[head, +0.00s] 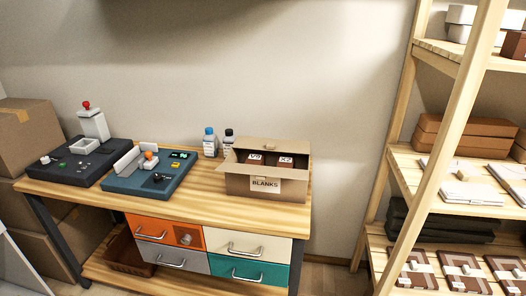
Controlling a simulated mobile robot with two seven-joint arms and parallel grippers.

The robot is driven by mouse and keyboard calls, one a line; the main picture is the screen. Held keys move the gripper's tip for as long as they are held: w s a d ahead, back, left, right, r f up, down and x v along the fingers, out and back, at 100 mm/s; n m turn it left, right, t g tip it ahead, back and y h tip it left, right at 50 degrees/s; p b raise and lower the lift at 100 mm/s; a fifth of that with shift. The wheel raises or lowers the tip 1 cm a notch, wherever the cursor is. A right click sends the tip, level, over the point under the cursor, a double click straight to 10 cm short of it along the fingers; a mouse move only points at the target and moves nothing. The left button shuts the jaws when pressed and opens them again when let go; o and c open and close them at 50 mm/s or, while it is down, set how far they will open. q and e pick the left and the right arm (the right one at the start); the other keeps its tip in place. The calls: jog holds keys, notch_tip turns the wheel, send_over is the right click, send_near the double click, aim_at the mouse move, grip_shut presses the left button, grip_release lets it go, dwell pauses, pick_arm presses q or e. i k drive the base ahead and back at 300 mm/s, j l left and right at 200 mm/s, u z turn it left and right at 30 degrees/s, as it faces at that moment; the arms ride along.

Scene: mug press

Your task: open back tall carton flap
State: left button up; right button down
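An open cardboard carton (240,186) labelled BLANKS stands at the right end of the wooden workbench. A cardboard panel, seemingly its back flap (270,145), rises along the far edge of the opening. A left flap (229,160) leans outward. The exact angle of the back flap is hard to tell at this size. Inside the carton show two dark brown boxes, a left one (256,158) and a right one (286,160), with pale labels on them. Neither of my grippers is in view, and nothing of mine touches the carton.
Two bottles (210,143) stand just left of the carton. A teal device (150,185) and a dark device (75,170) fill the bench's left part. A wooden shelf rack (398,130) stands right. Bare bench top (210,200) lies in front of the carton's left side.

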aim_at(268, 144)
jog(key=i+j+z, duration=0.1)
jog(key=j, duration=0.35)
jog(key=i+j+z, duration=0.1)
jog(key=j, duration=0.35)
jog(key=i+j+z, duration=0.1)
jog(key=j, duration=0.4)
jog(key=i+j, duration=0.2)
jog(key=j, duration=0.25)
jog(key=i+z, duration=0.05)
